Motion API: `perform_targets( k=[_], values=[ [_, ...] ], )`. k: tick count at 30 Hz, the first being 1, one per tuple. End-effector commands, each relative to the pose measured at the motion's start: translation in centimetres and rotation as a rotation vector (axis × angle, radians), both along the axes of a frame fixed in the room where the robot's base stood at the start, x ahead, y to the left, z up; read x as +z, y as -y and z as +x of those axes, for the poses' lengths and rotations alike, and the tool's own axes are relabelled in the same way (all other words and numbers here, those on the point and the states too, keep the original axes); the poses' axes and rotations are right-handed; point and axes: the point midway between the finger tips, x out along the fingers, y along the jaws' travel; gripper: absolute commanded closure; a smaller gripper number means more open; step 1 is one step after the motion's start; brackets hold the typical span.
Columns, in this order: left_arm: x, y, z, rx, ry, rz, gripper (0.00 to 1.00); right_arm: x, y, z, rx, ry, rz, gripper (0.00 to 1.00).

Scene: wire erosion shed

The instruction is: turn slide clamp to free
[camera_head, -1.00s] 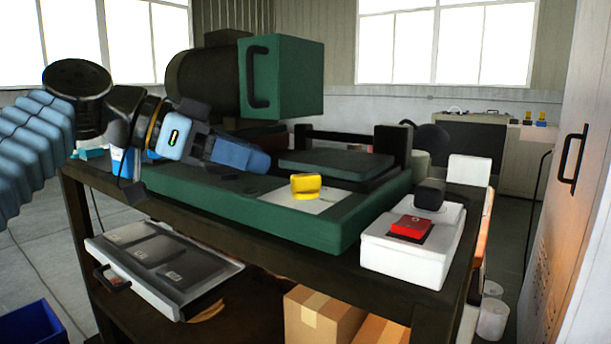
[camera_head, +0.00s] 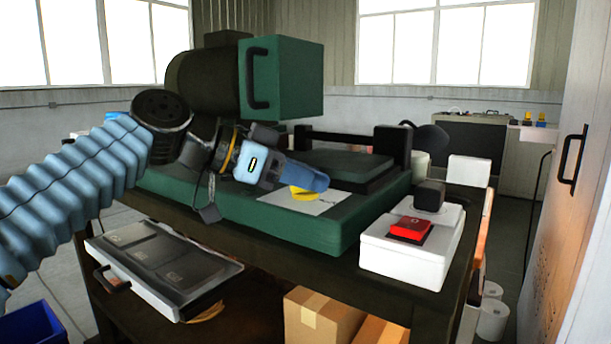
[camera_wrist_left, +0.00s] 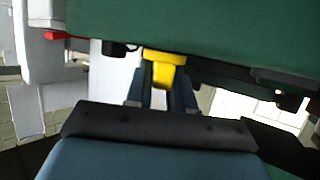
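The slide clamp looks to be the yellow knob (camera_head: 303,194) on a pale plate on the green machine bed. My left gripper (camera_head: 318,180) reaches in from the left, and its blue fingers hide part of the knob in the head view. In the left wrist view the yellow knob (camera_wrist_left: 165,70) lies ahead, centred between the two fingers (camera_wrist_left: 161,92). The fingers stand apart, with visible gaps beside the knob's narrow lower part. I cannot tell whether either finger touches it. My right gripper is not in view.
The green machine bed (camera_head: 290,236) sits on a dark bench. A green-faced machine head (camera_head: 290,80) with a black handle rises behind the arm. A white box (camera_head: 408,262) with a red switch (camera_head: 410,228) stands to the right. An open drawer (camera_head: 165,268) juts out below.

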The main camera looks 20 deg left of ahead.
Motion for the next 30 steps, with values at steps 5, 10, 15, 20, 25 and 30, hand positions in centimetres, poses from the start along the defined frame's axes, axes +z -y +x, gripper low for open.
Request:
perform_targets(
  k=[5,10,15,20,25,30],
  values=[
    [0.0,0.0,0.0,0.0,0.0,0.0,1.0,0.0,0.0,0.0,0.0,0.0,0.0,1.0],
    [0.0,0.0,0.0,0.009,0.001,0.0,1.0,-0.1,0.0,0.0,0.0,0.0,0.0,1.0],
    [0.0,0.0,-0.1,0.061,0.001,0.001,1.0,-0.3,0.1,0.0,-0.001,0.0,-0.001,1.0],
    [0.0,0.0,-0.1,0.158,0.003,0.001,1.0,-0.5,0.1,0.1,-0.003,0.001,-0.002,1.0],
    [0.2,0.0,-0.1,0.291,0.003,0.002,1.0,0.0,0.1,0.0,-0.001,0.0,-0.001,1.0],
    [0.4,0.0,-0.1,0.42,0.004,0.002,1.0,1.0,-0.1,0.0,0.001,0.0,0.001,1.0]
  ],
)
